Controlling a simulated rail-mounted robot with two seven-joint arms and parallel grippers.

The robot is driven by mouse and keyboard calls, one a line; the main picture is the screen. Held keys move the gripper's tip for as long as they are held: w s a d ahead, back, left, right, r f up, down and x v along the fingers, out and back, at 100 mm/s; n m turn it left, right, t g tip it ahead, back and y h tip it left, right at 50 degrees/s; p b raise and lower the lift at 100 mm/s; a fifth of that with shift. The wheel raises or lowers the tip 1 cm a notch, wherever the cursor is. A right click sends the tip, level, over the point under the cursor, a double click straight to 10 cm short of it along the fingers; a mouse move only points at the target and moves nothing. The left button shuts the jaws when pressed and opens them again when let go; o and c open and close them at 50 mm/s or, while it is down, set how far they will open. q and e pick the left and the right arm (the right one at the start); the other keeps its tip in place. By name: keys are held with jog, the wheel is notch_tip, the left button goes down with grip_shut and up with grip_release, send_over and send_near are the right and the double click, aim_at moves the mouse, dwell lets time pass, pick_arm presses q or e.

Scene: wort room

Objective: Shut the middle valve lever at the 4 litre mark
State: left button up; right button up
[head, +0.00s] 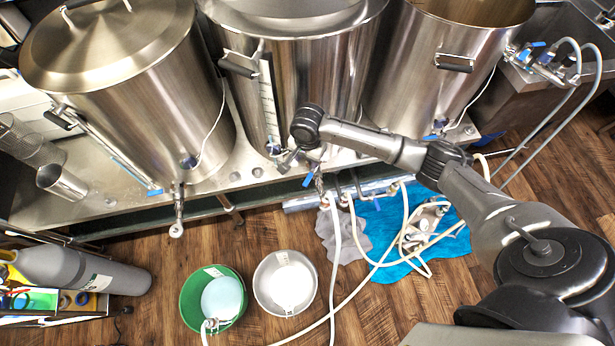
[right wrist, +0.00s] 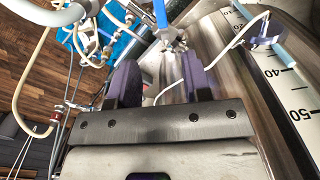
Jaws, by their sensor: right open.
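The middle steel kettle (head: 310,75) has a front valve with a blue lever (head: 309,180). In the right wrist view the lever (right wrist: 160,14) stands beyond my open right gripper (right wrist: 160,82), and the metal valve body (right wrist: 172,42) shows between and past the fingertips. The fingers look apart from the lever and hold nothing. In the head view my right wrist hides much of this gripper (head: 290,157), close to the kettle front. A steel bucket (head: 258,277) on the floor holds pale liquid and a small marked strip (head: 289,309); its figures are too small to read. My left gripper is not in view.
Kettles stand left (head: 130,85) and right (head: 440,70). A green bucket (head: 190,300) is beside the steel one. Pale hoses (head: 335,270) cross the floor by a blue cloth (head: 395,265). A numbered scale (right wrist: 290,85) runs along the kettle wall. A grey cylinder (head: 90,270) lies left.

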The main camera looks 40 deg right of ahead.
aim_at(307, 180)
notch_tip(307, 180, down, 12)
jog(key=b, duration=0.3)
jog(key=shift+f, duration=0.65)
jog(key=shift+c, duration=0.3)
grip_shut()
